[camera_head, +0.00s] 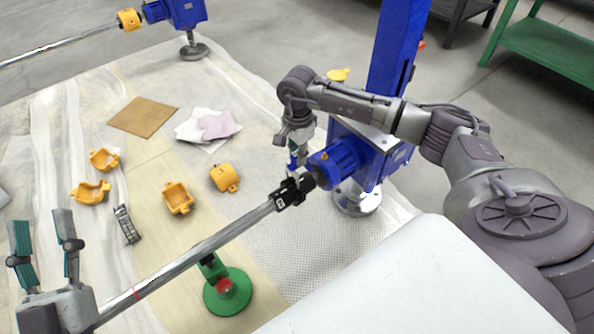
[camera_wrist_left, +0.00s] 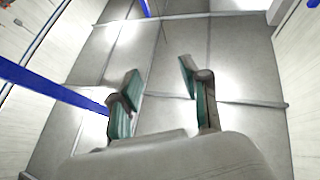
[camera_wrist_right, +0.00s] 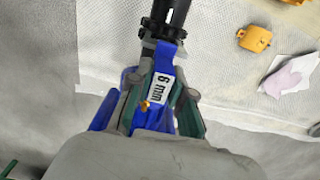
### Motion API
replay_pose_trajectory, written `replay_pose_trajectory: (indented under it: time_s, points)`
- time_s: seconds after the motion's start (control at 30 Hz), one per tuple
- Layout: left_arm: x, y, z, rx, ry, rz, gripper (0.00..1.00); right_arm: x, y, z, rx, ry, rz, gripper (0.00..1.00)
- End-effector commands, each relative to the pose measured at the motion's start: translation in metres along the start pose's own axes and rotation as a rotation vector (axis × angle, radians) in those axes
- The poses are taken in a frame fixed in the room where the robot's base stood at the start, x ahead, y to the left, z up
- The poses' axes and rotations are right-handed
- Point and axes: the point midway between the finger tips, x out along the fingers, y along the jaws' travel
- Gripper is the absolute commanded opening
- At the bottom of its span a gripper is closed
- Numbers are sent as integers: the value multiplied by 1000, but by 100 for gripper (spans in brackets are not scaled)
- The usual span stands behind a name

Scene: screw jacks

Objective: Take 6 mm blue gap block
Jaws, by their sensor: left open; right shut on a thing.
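The blue gap block (camera_wrist_right: 167,62) shows in the right wrist view with a white label reading "6 mm". My right gripper (camera_wrist_right: 160,105) is shut on it, a green-lined finger on each side. In the head view my right gripper (camera_head: 296,150) is beside the blue screw jack (camera_head: 338,162), and only a little of the blue block (camera_head: 292,160) shows below it. The block's far end lies close to the black coupling (camera_head: 291,191); I cannot tell if they touch. My left gripper (camera_head: 43,243) is open and empty at the lower left; it also shows in the left wrist view (camera_wrist_left: 160,95).
A long shaft (camera_head: 205,247) runs diagonally from the coupling, over a green round stand (camera_head: 228,291). Several orange cover pieces (camera_head: 177,198) lie on the mat. A brown sheet (camera_head: 143,117) and cloths (camera_head: 207,125) lie behind. A second blue jack (camera_head: 187,12) stands at the back.

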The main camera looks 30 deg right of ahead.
Motion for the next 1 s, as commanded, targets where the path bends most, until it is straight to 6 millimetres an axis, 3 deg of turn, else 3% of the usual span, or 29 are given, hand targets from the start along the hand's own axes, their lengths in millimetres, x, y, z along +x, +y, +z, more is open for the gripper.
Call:
replay_pose_trajectory:
  time_s: [1.0]
  points:
    - [-6, -6, 40, 9, -248, -12, 47, -15, 0, 0, 0, 0, -1, 0]
